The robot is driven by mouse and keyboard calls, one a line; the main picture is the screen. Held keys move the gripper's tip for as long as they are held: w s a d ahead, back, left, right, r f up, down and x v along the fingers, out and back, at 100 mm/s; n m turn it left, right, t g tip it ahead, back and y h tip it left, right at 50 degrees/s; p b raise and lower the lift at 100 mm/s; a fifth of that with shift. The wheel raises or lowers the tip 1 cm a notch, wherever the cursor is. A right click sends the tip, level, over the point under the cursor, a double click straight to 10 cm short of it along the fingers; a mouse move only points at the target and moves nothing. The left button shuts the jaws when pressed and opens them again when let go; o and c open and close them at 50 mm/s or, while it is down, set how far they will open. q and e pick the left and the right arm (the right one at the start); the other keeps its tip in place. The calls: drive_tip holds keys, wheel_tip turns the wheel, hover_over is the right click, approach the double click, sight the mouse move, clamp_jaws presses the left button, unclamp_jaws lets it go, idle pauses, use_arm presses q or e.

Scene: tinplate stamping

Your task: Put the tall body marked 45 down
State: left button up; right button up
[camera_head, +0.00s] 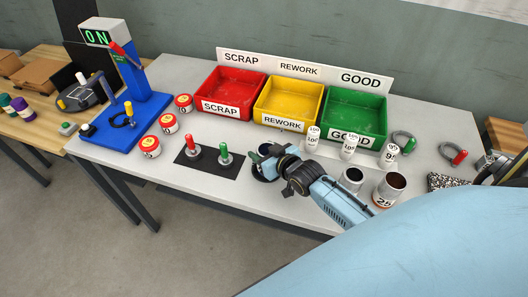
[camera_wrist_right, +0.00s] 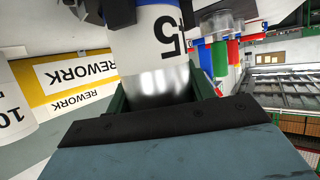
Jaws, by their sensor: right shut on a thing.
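The tall body marked 45 (camera_wrist_right: 150,45) fills the top middle of the right wrist view, a white cylinder with a black number and a bare shiny metal band at one end. My right gripper (camera_head: 264,163) is shut on it, with green-edged jaws around the metal end in the wrist view. In the head view the gripper is over the front part of the white table (camera_head: 230,190), in front of the yellow bin. The body is mostly hidden there, and I cannot tell whether it touches the table. My left gripper is not in view.
Red SCRAP (camera_head: 203,88), yellow REWORK (camera_head: 263,104) and green GOOD (camera_head: 328,127) bins stand behind. A dark mat (camera_head: 202,168) with red and green handles lies left of the gripper. White cylinders (camera_head: 312,140) and open metal-topped bodies (camera_head: 388,190) stand to the right.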

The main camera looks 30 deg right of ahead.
drive_tip(key=shift+f, duration=0.15)
drive_tip(key=o, duration=1)
drive_tip(key=shift+o, duration=0.2)
drive_tip(key=shift+s+r, duration=0.2)
drive_tip(key=p+v, duration=0.1)
drive_tip(key=v, duration=1)
drive_tip(key=shift+s, duration=0.3)
drive_tip(key=shift+r, duration=0.1)
